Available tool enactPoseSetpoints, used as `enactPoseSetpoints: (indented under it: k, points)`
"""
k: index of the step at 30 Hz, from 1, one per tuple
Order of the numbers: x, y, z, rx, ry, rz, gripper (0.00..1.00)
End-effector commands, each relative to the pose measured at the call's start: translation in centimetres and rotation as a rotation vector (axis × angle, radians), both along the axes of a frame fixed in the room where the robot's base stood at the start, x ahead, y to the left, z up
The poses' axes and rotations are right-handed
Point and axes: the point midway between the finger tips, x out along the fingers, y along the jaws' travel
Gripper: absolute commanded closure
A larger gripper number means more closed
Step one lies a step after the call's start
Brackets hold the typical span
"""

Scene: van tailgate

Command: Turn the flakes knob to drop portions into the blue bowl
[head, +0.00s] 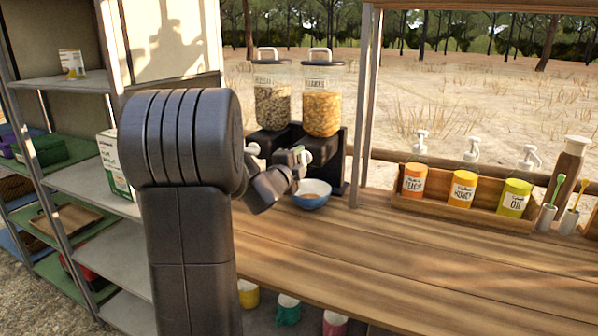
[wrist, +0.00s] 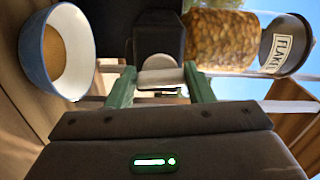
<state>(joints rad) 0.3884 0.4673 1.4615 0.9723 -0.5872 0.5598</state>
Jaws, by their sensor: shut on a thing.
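The flakes dispenser (head: 321,108) is a clear canister of golden flakes with a dark lid, on a black stand at the back of the counter. It also shows sideways in the wrist view (wrist: 218,38). My gripper (head: 299,158) is at the front of the stand. In the wrist view its green fingers (wrist: 160,88) are shut on the pale flakes knob (wrist: 160,77), one on each side. The blue bowl (head: 312,201) stands upright below, with a white inside and some brownish contents, clearer in the wrist view (wrist: 72,88). The dispenser's outlet is hidden.
A second dispenser (head: 273,105) with darker contents stands left of the flakes. A wooden rack (head: 440,208) with pump bottles stands to the right. The front counter (head: 420,270) is clear. A metal shelf (head: 75,178) stands at the left. My arm hides part of the counter.

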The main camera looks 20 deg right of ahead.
Motion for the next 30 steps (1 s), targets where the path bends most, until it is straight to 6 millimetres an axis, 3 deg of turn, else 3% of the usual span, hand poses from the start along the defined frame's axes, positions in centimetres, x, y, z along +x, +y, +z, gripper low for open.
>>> enactPoseSetpoints:
  k: [24,25,28,30]
  points:
    - [-0.03,0.0,-0.1,0.085,-0.095,0.0,0.76]
    - [-0.03,0.0,-0.1,0.085,-0.095,0.0,0.51]
    - [-0.02,0.0,-0.07,0.085,-0.095,0.0,0.31]
    - [-0.02,0.0,-0.05,0.083,-0.095,0.0,0.31]
